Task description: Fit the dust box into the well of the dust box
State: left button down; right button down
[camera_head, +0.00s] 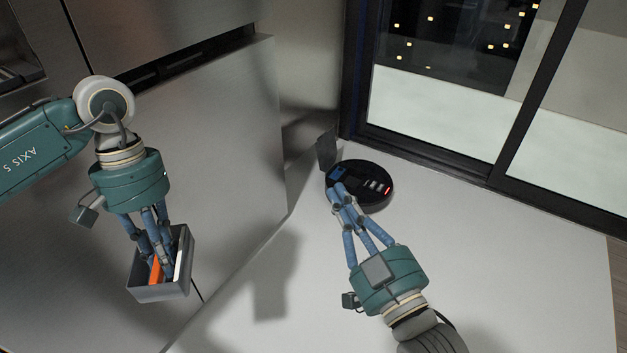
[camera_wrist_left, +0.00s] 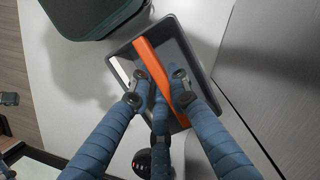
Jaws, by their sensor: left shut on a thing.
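The dust box (camera_head: 160,292) is a grey open-topped box with an orange bar across its inside. My left gripper (camera_head: 155,255) reaches into it and is shut on it, with the fingers around the orange bar (camera_wrist_left: 152,62) in the left wrist view. The box is held at the left, well apart from the round black robot vacuum (camera_head: 380,203). A grey flap (camera_head: 326,151) stands upright at the vacuum's upper left. My right gripper (camera_head: 338,190) has its fingertips close together over the vacuum's left part. The fingers partly hide the vacuum's top, so the well is unclear.
The vacuum sits on a pale floor panel (camera_head: 480,270) near the glass door's dark frame (camera_head: 450,155). A steel cabinet (camera_head: 215,120) stands behind the left arm. The pale surface right of the vacuum is clear.

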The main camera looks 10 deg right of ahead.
aim_at(351, 185)
jog(key=i+l+u, duration=0.2)
jog(key=l, duration=0.15)
jog(key=i+l+u, duration=0.15)
jog(key=l, duration=0.2)
jog(key=i+l+u, duration=0.2)
jog(key=l, duration=0.2)
jog(key=i+l+u, duration=0.2)
jog(key=l, duration=0.25)
jog(key=l+u, duration=0.15)
jog(key=l, duration=0.25)
jog(key=i+l, duration=0.1)
jog(key=l, duration=0.35)
jog(key=i+l, duration=0.15)
jog(key=l, duration=0.35)
jog(key=i+l, duration=0.1)
jog(key=l, duration=0.35)
jog(key=i+l+u, duration=0.1)
jog(key=l, duration=0.4)
jog(key=i+l, duration=0.15)
jog(key=l, duration=0.3)
jog(key=i+l, duration=0.1)
jog(key=l, duration=0.4)
jog(key=i+l, duration=0.1)
jog(key=l, duration=0.4)
jog(key=j+u, duration=0.05)
